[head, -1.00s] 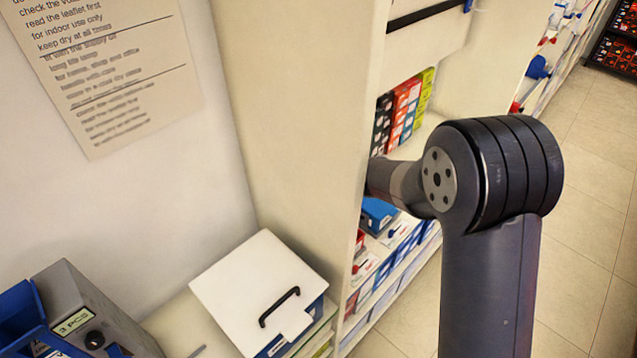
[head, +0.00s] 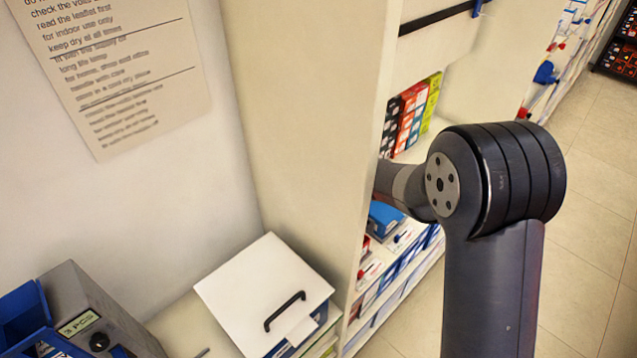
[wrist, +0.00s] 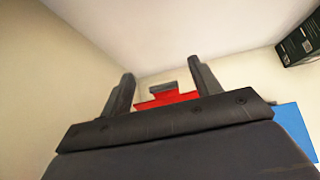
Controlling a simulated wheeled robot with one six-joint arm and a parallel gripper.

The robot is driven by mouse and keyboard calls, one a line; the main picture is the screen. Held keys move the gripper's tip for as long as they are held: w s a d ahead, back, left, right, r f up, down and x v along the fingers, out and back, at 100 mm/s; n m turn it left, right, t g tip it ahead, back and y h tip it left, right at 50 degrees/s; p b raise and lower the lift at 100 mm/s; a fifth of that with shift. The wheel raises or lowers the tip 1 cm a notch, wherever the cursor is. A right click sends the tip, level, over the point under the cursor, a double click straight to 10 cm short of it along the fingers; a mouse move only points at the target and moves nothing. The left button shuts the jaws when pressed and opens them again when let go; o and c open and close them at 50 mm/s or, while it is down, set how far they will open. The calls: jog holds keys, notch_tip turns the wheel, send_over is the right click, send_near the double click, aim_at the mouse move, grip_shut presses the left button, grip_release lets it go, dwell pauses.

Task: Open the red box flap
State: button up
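In the wrist view my gripper (wrist: 160,70) has its two dark fingers spread apart, with a gap between them. A red thing (wrist: 170,98), which looks like the red box, shows low between and behind the fingers. A small grey piece (wrist: 162,88) stands at its top edge; I cannot tell whether it is the flap. My gripper's body hides the lower part of the red thing, and I see no clear contact with it. In the head view my gripper is hidden behind the shelf's side panel.
In the wrist view a dark box (wrist: 300,42) is at upper right and a blue surface (wrist: 296,130) at lower right. In the head view several coloured boxes (head: 410,112) stand on a shelf beyond the side panel (head: 310,120). A white-lidded box (head: 262,288) is at lower left.

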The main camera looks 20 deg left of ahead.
jog(key=shift+d, duration=0.15)
jog(key=v, duration=1)
jog(key=shift+d+r+b, duration=0.15)
jog(key=shift+r+b, duration=0.05)
jog(key=shift+b, duration=0.1)
jog(key=shift+s+f, duration=0.1)
jog(key=x, duration=1)
jog(key=shift+a+f+p, duration=0.25)
jog(key=shift+p, duration=0.05)
jog(key=shift+d, duration=0.15)
